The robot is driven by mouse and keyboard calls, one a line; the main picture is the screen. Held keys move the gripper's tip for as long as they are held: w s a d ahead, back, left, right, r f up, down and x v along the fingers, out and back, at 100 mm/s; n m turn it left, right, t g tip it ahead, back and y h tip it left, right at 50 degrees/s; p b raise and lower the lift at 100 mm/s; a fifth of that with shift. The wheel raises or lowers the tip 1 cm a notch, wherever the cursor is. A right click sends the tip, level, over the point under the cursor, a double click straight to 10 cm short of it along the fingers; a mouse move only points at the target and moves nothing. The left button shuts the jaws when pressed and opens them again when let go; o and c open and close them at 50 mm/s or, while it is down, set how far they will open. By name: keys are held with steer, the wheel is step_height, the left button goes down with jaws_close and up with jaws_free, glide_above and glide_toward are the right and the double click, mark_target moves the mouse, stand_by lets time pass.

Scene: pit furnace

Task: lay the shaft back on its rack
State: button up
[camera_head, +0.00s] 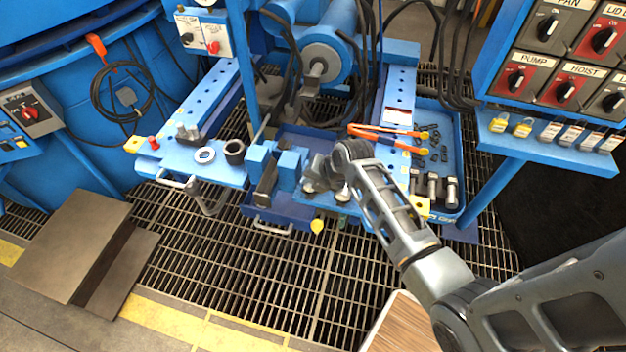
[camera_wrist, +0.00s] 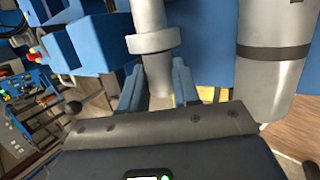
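In the wrist view a grey metal shaft (camera_wrist: 152,40) with a wider collar stands between the two blue-grey fingers of my gripper (camera_wrist: 159,88). Both fingers lie against its narrower part below the collar; its lower end is hidden. In the head view my gripper (camera_head: 322,172) is small and partly hidden by my wrist, over the right side of a blue tray (camera_head: 268,213). Blue upright blocks (camera_head: 290,168), perhaps the rack, stand just left of it. I cannot make out the held shaft clearly there.
A blue tray of small tools and metal cylinders (camera_head: 432,188) lies to the right, with orange-handled pliers (camera_head: 380,132) beside it. A control panel (camera_head: 560,60) stands at right. Grating floor (camera_head: 270,270) lies in front.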

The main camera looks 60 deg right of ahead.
steer(key=o, duration=0.3)
steer(key=shift+s+a+f, duration=0.3)
steer(key=shift+f, duration=0.1)
steer(key=shift+o, duration=0.2)
steer(key=shift+s+f, duration=0.1)
steer(key=w+v, duration=0.1)
steer(key=v, duration=0.7)
steer(key=shift+d+r, duration=0.25)
steer(key=shift+r, duration=0.15)
